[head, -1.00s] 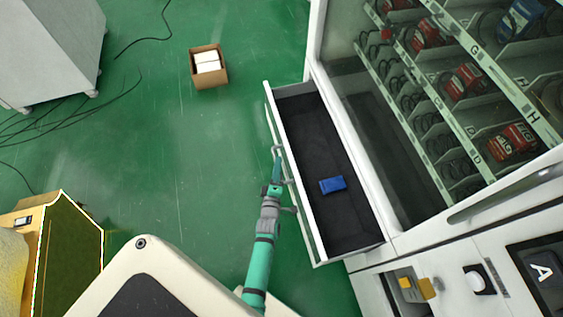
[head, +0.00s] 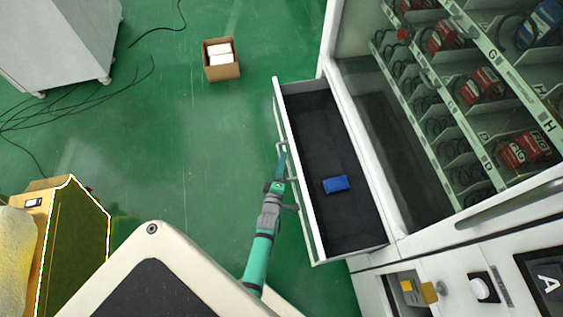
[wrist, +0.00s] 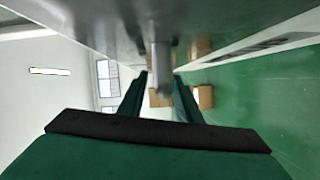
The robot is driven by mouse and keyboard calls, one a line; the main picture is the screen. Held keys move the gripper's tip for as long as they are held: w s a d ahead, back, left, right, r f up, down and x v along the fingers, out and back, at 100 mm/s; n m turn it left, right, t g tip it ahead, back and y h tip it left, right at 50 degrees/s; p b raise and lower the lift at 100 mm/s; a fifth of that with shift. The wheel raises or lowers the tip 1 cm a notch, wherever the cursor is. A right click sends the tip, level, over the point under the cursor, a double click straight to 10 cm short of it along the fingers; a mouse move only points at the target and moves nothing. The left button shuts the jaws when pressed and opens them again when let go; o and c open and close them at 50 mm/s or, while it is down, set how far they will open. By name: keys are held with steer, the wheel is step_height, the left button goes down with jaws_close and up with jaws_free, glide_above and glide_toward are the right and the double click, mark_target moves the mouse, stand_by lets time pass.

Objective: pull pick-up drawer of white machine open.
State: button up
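The pick-up drawer (head: 318,258) of the white machine (head: 352,120) stands pulled well out, with its dark inside showing. A small blue box (head: 337,184) lies on its floor. The grey drawer handle (head: 296,207) is on the outer front. My gripper (head: 281,160) is at this handle, outside the drawer front. In the wrist view, the two dark green fingers (wrist: 162,85) stand on either side of the grey handle (wrist: 162,62) and appear shut on it. The exact contact is hard to see.
An open cardboard box (head: 221,70) stands on the green floor at the upper left. A grey cabinet (head: 60,40) with cables beside it is at the far left. A yellowish crate (head: 75,235) is at the lower left. The floor left of the drawer is clear.

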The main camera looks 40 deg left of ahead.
steer(key=shift+s, duration=0.1)
steer(key=f+v, duration=0.1)
steer(key=v, duration=0.9)
steer(key=shift+s+d+r, duration=0.15)
steer(key=shift+s+r, duration=0.15)
steer(key=shift+r, duration=0.25)
steer(key=s+d+r+m+h, duration=0.4)
steer(key=s+d+r+m, duration=0.5)
steer(key=d, duration=0.4)
steer(key=s+d+r+m+h, duration=0.3)
steer(key=s+d+r+m, duration=0.6)
steer(key=d+r+m, duration=0.3)
steer(key=shift+s+d+r+h, duration=0.2)
steer(key=shift+d+r+h, duration=0.2)
steer(key=shift+r, duration=0.15)
